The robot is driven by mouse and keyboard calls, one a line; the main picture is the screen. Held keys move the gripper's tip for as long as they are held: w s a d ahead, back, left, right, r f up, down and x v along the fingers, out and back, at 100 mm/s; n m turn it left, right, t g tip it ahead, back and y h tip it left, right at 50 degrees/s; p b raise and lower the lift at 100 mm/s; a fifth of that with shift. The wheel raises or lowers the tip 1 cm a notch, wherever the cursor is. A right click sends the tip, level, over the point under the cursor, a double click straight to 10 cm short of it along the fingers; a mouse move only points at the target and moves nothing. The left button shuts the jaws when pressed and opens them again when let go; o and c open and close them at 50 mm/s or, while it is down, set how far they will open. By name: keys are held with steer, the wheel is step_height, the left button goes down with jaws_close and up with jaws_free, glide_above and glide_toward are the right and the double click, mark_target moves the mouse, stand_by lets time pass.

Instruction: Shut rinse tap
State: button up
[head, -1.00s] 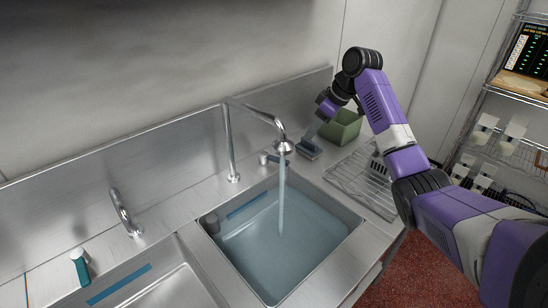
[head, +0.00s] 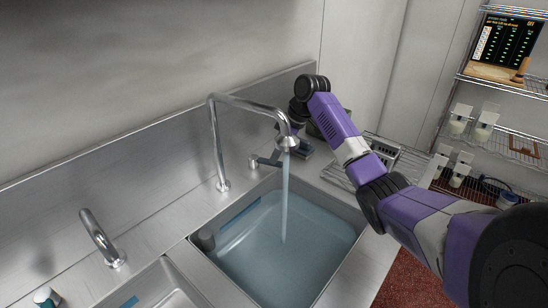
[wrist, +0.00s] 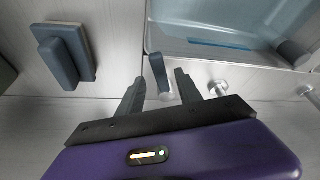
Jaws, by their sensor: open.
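The rinse tap (head: 215,145) has a tall chrome spout over the right basin (head: 285,240), and water (head: 285,205) runs from its head. Its grey-blue lever handle (head: 266,161) sits on the deck right of the spout base. In the wrist view the lever (wrist: 158,72) stands between the fingertips of my gripper (wrist: 160,82), which is open with a finger on either side. I cannot tell whether the fingers touch it. In the head view the gripper is mostly hidden behind the spout and arm.
A second curved tap (head: 98,238) stands by the left basin (head: 165,290). A grey-blue block-shaped item (wrist: 65,55) is beside my gripper in the wrist view. A wire rack (head: 375,160) lies right of the basin. Shelves with containers (head: 480,125) stand far right.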

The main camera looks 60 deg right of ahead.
mark_target(265, 164)
steer(key=shift+x, duration=1.4)
jaws_close()
steer(key=shift+r, duration=0.1)
